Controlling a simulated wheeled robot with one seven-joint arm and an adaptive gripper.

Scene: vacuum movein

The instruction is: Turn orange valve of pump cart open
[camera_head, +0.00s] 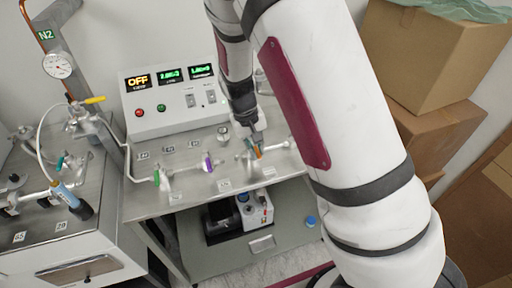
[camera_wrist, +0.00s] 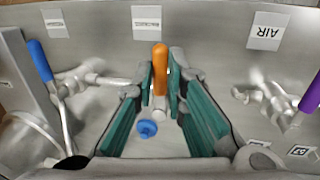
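The orange valve handle (camera_wrist: 160,58) points up in the middle of the wrist view. It sits on a small metal pipe fitting; in the head view the orange valve (camera_head: 258,152) is at the right of the pump cart's top (camera_head: 185,190). My gripper (camera_wrist: 160,82) has its two teal-padded fingers on either side of the handle's lower part. The fingers are apart, with narrow gaps beside the handle; contact is not clear. In the head view, my gripper (camera_head: 256,142) is partly hidden by my arm.
Green (camera_head: 156,177) and purple (camera_head: 207,162) valves stand left of the orange one. A blue handle (camera_wrist: 40,60) is at the wrist view's left. A control box (camera_head: 170,100) reading OFF stands behind. A pump (camera_head: 257,208) sits on the lower shelf. Cardboard boxes (camera_head: 425,55) are at right.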

